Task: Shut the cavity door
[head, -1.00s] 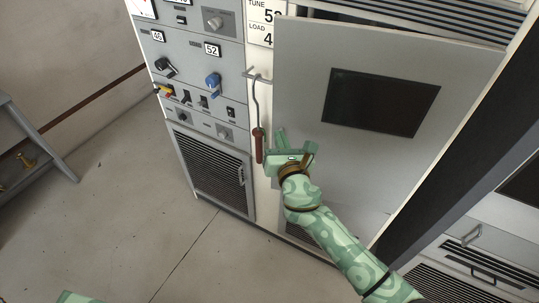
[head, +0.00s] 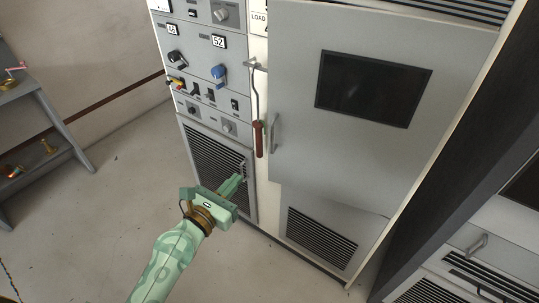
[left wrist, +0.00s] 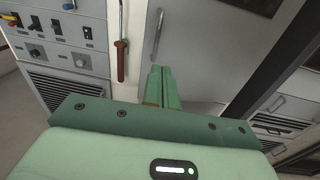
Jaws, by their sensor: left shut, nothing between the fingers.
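The cavity door (head: 300,90) is a large grey panel with a dark window (head: 373,88) and a vertical handle (head: 274,133) near its left edge. It looks flush or nearly flush with the cabinet front; a small gap cannot be ruled out. The door (left wrist: 205,50) and handle (left wrist: 158,35) also show in the left wrist view. My left gripper (head: 234,185) is shut and empty, below and left of the handle, apart from the door. Its closed fingers (left wrist: 160,85) show in the left wrist view. My right gripper is not in view.
A red-handled hook rod (head: 258,138) hangs left of the door handle. A control panel with knobs (head: 218,75) and a louvred grille (head: 210,160) are further left. A grey shelf (head: 50,120) stands at far left. The floor (head: 110,200) between is clear.

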